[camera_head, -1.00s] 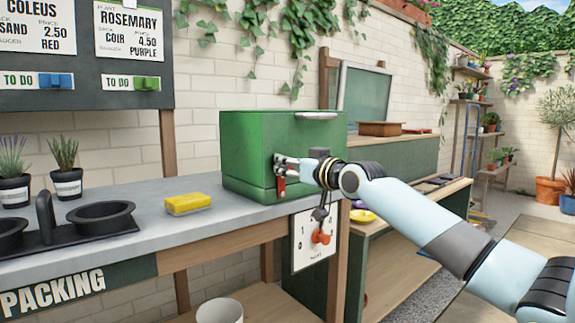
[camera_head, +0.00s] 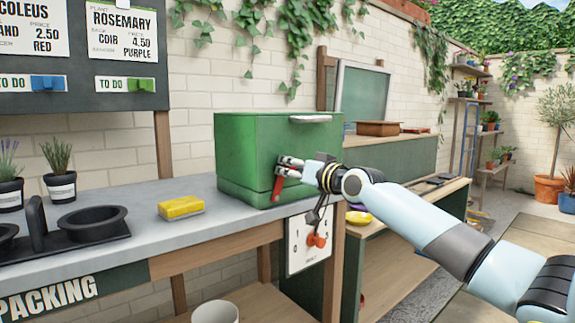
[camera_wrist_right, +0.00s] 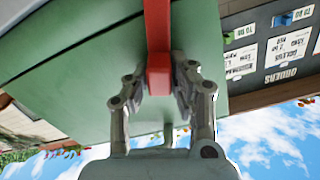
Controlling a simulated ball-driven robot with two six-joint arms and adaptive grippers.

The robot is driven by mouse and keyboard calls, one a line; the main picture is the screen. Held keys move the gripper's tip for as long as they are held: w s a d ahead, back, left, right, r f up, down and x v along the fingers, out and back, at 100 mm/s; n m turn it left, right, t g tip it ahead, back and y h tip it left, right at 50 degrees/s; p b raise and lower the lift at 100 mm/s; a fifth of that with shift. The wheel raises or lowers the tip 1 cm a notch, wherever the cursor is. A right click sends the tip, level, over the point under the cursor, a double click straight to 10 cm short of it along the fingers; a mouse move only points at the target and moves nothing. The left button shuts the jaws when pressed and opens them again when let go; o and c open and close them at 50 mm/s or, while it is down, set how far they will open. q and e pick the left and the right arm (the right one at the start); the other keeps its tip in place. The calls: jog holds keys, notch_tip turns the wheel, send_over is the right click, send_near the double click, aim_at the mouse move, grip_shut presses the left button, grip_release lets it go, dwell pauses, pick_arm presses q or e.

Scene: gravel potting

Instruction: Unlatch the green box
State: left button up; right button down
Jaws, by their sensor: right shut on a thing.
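The green box (camera_head: 240,150) stands on the right end of the grey bench, with its lid down. A red latch (camera_head: 277,188) is on its front face and tilts out from the upright. My right gripper (camera_head: 289,166) is at the box front, shut on the red latch. In the right wrist view, the red latch (camera_wrist_right: 159,75) runs between the two fingers (camera_wrist_right: 158,88) against the green box face (camera_wrist_right: 80,80). A light handle (camera_head: 310,119) is near the top of the front. My left gripper is not in view.
A yellow sponge (camera_head: 181,208) lies on the bench (camera_head: 150,232) left of the box. A black tray with round cups (camera_head: 93,221) and potted plants (camera_head: 59,172) stand further left. A dial panel with an orange knob (camera_head: 316,241) hangs below the bench edge.

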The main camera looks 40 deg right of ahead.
aim_at(299, 188)
jog(key=d+f+m+b, duration=0.1)
jog(key=m, duration=0.2)
jog(key=d+f+m+b, duration=0.1)
jog(key=d+f+m, duration=0.1)
jog(key=m, duration=0.2)
jog(key=d+f+m+b, duration=0.1)
jog(key=d+f+m, duration=0.1)
jog(key=m, duration=0.1)
jog(key=shift+w+f+b, duration=0.2)
jog(key=shift+b, duration=0.15)
pick_arm(q)
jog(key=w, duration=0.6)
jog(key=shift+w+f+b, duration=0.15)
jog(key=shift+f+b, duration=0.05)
jog(key=shift+b, duration=0.15)
pick_arm(e)
jog(key=shift+d+f+m, duration=0.1)
jog(key=shift+f+m, duration=0.25)
jog(key=shift+m, duration=0.35)
jog(key=shift+d+f+m, duration=0.1)
jog(key=shift+f+m, duration=0.2)
jog(key=shift+m, duration=0.4)
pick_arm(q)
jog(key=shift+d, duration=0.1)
pick_arm(e)
jog(key=c, duration=1.2)
grip_release()
jog(key=shift+o, duration=0.2)
